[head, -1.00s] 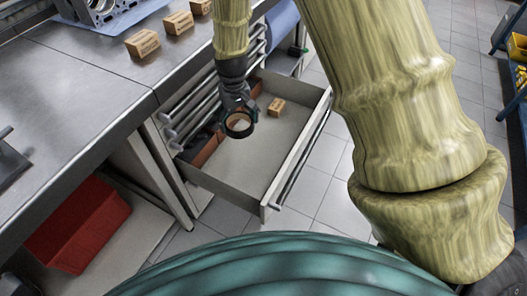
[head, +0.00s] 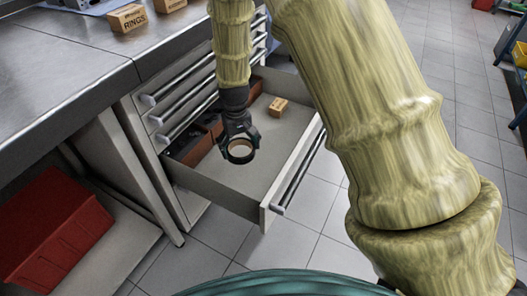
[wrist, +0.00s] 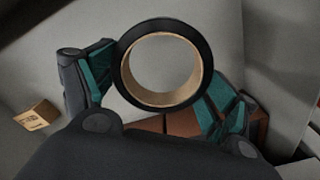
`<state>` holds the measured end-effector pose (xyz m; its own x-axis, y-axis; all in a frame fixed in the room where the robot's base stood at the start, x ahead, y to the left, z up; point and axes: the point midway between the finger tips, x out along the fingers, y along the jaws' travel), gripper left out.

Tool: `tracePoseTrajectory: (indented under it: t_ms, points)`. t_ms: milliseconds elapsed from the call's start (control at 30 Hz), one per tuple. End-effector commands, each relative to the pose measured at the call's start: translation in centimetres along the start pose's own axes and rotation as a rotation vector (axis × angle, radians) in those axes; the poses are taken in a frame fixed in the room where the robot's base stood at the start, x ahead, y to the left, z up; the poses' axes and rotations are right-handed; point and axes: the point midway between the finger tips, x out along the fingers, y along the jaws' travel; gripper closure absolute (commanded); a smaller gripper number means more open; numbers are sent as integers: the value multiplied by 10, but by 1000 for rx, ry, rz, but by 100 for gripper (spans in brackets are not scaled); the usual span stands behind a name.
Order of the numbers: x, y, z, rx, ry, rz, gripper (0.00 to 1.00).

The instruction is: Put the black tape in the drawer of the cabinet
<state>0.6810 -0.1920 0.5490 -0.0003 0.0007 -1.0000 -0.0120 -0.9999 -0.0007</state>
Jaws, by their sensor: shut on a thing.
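The black tape (head: 241,151) is a ring with a tan inner core. My gripper (head: 240,140) is shut on it, with a finger at each side of the roll in the wrist view, where the tape (wrist: 121,75) shows large between the teal finger pads. The cabinet drawer (head: 264,186) is pulled open. In the head view the tape and gripper appear over the open drawer. The height of the tape above the drawer floor is hard to tell.
The drawer holds a small cardboard box (head: 278,107) and brown bins (head: 197,150) along its left side. Closed drawers with bar handles (head: 186,118) are above. The workbench (head: 70,60) carries boxes (head: 127,18). A red bin (head: 55,225) is at lower left.

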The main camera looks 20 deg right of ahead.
Motion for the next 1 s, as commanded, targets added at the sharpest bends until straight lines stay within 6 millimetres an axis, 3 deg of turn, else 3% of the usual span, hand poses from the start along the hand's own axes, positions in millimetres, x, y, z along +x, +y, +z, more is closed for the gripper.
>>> tracePoseTrajectory:
  t_ms: [167,500,1000]
  points:
    - [11,0,0,0,-1,0,38]
    - [61,0,0,1,-1,0,38]
    - [104,0,0,1,1,0,38]
